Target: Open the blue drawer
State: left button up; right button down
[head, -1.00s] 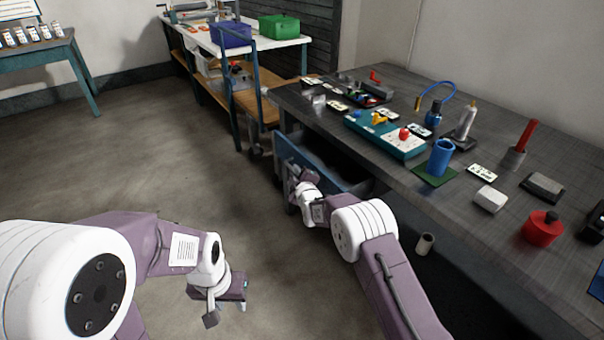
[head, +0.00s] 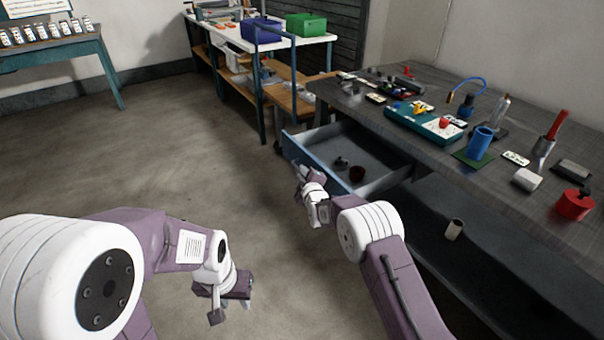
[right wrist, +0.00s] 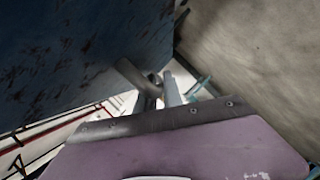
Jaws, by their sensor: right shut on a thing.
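The blue drawer (head: 325,177) under the workbench stands pulled well out. Its grey inside shows, with a small dark item (head: 341,163) and a dark red round item (head: 357,173) on its floor. My right gripper (head: 302,183) is at the drawer's front, shut on its handle; the grip itself is mostly hidden in the head view. In the right wrist view the scuffed blue drawer front (right wrist: 75,50) fills the upper left, beside the gripper's fingers (right wrist: 158,90). My left gripper (head: 238,302) hangs over the floor, away from the drawer; its jaw opening is unclear.
The workbench (head: 400,142) carries a teal box (head: 420,125), a blue cup (head: 480,142) and a red pot (head: 575,204). A shelving table (head: 230,42) stands behind. The floor to the left is clear.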

jog(key=shift+f, duration=0.1)
jog(key=c, duration=1.8)
grip_release()
jog(key=shift+o, duration=0.2)
jog(key=shift+s+d+r, duration=0.15)
jog(key=shift+s+r, duration=0.05)
jog(key=shift+s, duration=0.2)
jog(key=p+v, duration=0.2)
jog(key=v, duration=0.6)
jog(key=shift+p, duration=0.3)
jog(key=shift+s, duration=0.1)
